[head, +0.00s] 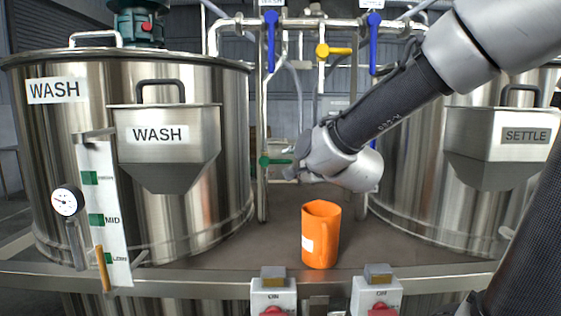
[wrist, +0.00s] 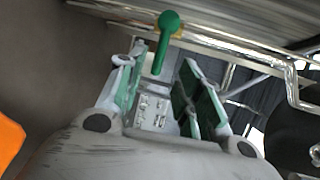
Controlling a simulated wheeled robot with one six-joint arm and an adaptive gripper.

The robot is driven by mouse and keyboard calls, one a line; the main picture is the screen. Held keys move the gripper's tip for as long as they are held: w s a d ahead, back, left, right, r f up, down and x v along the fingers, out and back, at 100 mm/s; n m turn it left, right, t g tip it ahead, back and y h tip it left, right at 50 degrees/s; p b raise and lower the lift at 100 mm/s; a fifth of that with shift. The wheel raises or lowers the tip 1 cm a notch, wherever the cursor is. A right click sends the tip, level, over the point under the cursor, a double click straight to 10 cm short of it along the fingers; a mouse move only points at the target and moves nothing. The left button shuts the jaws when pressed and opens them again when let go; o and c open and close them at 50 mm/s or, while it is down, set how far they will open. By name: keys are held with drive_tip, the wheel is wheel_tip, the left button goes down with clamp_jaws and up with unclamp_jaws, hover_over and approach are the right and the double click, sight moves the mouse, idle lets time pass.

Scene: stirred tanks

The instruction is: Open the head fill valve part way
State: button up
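A green valve lever (head: 275,161) lies roughly level, low on the pipework between the two tanks. My gripper (head: 293,168) is at its right end in the head view. In the wrist view the green lever (wrist: 161,45) reaches down between the fingers of my gripper (wrist: 162,80). The fingers are open, with a gap on each side of the lever. Blue levers (head: 271,40) (head: 374,42) hang down higher on the pipes, and a yellow lever (head: 333,50) lies level between them. I cannot read which valve is labelled head fill.
An orange jug (head: 321,236) stands on the deck below my gripper. A WASH tank (head: 200,90) with a hopper (head: 164,160) is at left, a SETTLE hopper (head: 497,145) at right. Switch boxes (head: 273,292) (head: 376,294) sit at the front edge.

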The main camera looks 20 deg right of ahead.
sight(283, 161)
drive_tip(key=x, duration=0.7)
clamp_jaws()
